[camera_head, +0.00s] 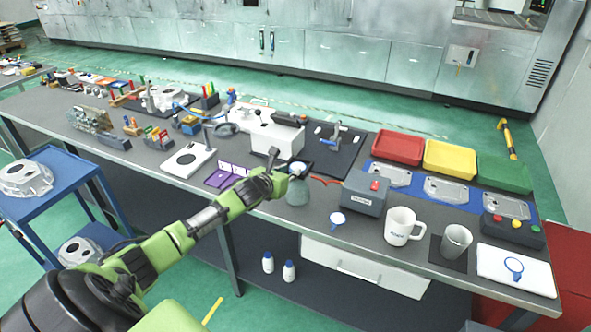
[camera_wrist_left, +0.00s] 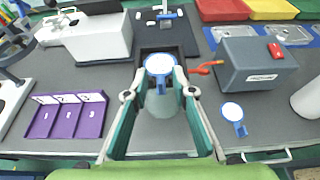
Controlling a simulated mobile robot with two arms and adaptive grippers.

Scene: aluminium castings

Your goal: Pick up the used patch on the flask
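The flask (camera_head: 297,193) is a grey-green vessel standing near the front of the bench; it also shows in the left wrist view (camera_wrist_left: 161,127). The used patch (camera_wrist_left: 160,63), a round white disc with a blue rim and a blue tab pointing down, lies on the flask's top. It shows small in the head view (camera_head: 298,168). My left gripper (camera_head: 279,172) is at the flask's left side. In the left wrist view my left gripper (camera_wrist_left: 159,95) is open, its fingers on either side of the flask and patch tab. Contact cannot be told. My right gripper is not visible.
A similar blue-and-white patch (camera_head: 337,219) lies on the bench right of the flask. A grey box with a red top piece (camera_head: 364,194) and a white mug (camera_head: 402,227) stand farther right. A purple tray (camera_head: 226,177) is to the left. Another blue-rimmed disc (camera_head: 514,265) lies on a white board.

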